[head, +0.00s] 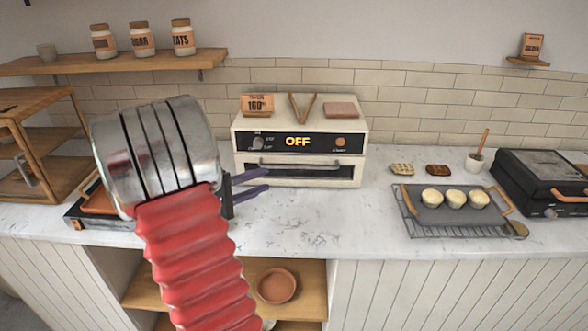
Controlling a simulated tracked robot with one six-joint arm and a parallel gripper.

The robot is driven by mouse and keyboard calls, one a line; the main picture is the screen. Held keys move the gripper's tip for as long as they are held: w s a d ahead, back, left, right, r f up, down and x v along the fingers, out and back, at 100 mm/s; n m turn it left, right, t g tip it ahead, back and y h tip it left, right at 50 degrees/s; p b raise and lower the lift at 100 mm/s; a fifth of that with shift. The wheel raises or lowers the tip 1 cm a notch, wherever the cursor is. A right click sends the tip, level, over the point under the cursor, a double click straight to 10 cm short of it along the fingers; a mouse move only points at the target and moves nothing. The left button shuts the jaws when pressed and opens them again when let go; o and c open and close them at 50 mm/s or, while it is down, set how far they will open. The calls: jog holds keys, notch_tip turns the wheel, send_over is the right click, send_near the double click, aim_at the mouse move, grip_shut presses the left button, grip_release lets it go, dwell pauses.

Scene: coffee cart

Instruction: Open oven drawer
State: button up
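The oven (303,138) is a cream box on the marble counter with a dark control panel that reads OFF. Its drawer (305,172) is the lower front, with a grey bar handle (313,163) across it; the drawer looks shut. My gripper (268,181) is left of the handle's middle, in front of the drawer's left part. Its two purple fingers point right and are spread apart. I see nothing between them, and I cannot tell whether a finger touches the oven front. My arm hides the counter left of the oven.
A wire rack (408,228) with a tray and pale pastries stands right, near a black grill (540,185). A wooden case (40,150) stands left. The counter (310,225) before the oven is clear. A timer sign (257,104) and tongs (300,108) are on the oven.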

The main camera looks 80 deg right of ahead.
jog(key=shift+d, duration=0.1)
jog(key=x, duration=1.3)
jog(key=shift+s+d, duration=0.2)
jog(key=shift+f, duration=0.1)
grip_shut()
dwell(0.6)
